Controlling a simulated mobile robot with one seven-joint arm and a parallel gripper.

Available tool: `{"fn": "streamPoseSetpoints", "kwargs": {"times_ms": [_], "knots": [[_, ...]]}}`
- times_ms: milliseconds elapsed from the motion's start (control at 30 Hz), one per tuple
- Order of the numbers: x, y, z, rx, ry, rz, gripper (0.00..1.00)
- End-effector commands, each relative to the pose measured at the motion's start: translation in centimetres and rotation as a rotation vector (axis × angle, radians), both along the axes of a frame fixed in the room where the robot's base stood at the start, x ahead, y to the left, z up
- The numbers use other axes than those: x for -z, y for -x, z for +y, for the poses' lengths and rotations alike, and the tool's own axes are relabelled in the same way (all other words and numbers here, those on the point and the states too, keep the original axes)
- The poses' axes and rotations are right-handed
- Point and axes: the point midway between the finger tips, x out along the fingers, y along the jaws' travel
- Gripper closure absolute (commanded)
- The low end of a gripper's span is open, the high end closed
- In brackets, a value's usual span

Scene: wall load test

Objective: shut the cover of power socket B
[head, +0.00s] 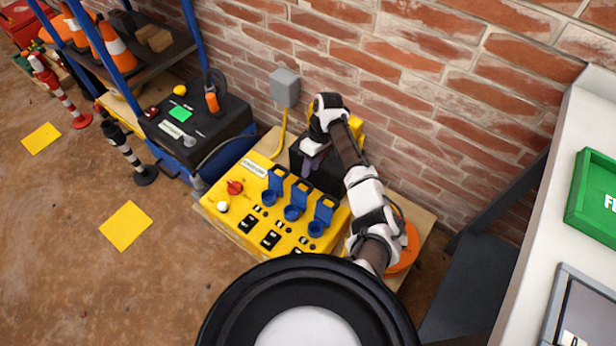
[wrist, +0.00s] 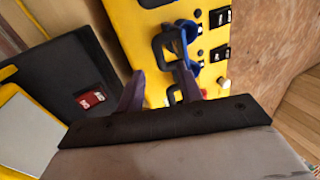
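A yellow power box (head: 235,205) has a row of three blue sockets, each with its cover standing open. The letters at the sockets are too small to read, so I cannot confirm which is B. The middle socket (head: 293,213) has its cover (head: 299,192) raised on the wall side. My gripper (head: 312,162) is above and behind the row, apart from the covers as far as I can see. In the wrist view my gripper (wrist: 160,82) has two purple fingers spread apart with nothing held. One open cover (wrist: 166,44) shows beyond the fingertips; another is partly hidden by a finger.
A red knob (head: 234,187) and black switches (head: 270,240) sit on the box face. A black case stands behind the box, close to my gripper. The brick wall (head: 420,80) is behind. An orange cable reel (head: 408,250) is to the right, beside my arm.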

Motion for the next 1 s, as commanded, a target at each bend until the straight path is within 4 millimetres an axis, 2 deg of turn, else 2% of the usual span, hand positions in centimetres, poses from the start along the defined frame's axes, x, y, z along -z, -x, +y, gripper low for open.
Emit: {"fn": "streamPoseSetpoints", "kwargs": {"times_ms": [100, 300, 667, 933, 1000], "knots": [[2.1, 0.6, 0.4, 0.0, 0.0, 0.001, 0.64], [4.1, 1.1, 0.9, 0.0, 0.001, -0.001, 0.64], [4.6, 1.2, 1.0, 0.0, 0.001, -0.001, 0.64], [4.5, 1.2, 1.0, 0.0, 0.001, -0.001, 0.98], [4.5, 1.2, 1.0, 0.0, 0.001, -0.001, 1.0]]}}
